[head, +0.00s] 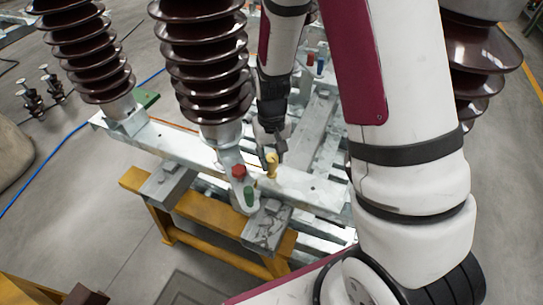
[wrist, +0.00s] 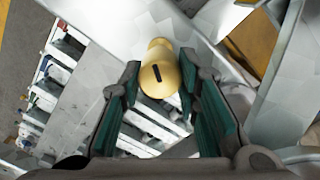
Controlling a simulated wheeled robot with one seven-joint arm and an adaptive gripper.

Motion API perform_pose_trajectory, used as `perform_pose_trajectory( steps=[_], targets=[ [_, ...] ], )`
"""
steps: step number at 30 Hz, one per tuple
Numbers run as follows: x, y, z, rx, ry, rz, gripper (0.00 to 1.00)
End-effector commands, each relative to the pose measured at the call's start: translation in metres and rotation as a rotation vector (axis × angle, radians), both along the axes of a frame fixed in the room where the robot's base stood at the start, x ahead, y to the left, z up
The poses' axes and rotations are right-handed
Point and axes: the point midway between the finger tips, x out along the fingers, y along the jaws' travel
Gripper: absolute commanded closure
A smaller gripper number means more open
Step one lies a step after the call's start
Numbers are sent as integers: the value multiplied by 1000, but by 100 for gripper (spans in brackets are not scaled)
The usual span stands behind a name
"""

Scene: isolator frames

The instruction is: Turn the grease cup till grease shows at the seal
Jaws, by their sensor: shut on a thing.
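The yellow brass grease cup (head: 272,166) stands on the grey metal beam in the head view, at the foot of a brown ribbed insulator. In the wrist view its round end with a dark slot (wrist: 158,77) faces the camera. My gripper (head: 268,148) comes down on it from above. In the wrist view the green-padded fingers (wrist: 160,72) are on both sides of the cup, shut on it. The seal cannot be made out, and I see no grease.
The galvanised beam (head: 310,187) rests on a yellow trestle (head: 205,212). A blue hose (head: 47,160) lies on the floor.

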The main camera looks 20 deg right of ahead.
Motion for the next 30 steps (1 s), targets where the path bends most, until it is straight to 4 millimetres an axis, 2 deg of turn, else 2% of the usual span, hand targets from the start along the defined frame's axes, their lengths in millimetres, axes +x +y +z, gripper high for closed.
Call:
perform_pose_trajectory(
  steps=[9, 22, 23, 25, 30],
  targets=[
    [0, 0, 0, 0, -1, -82, 98],
    [0, 0, 0, 0, -1, -88, 98],
    [0, 0, 0, 0, -1, -88, 66],
    [0, 0, 0, 0, -1, -88, 50],
    [0, 0, 0, 0, -1, -88, 50]
  ],
)
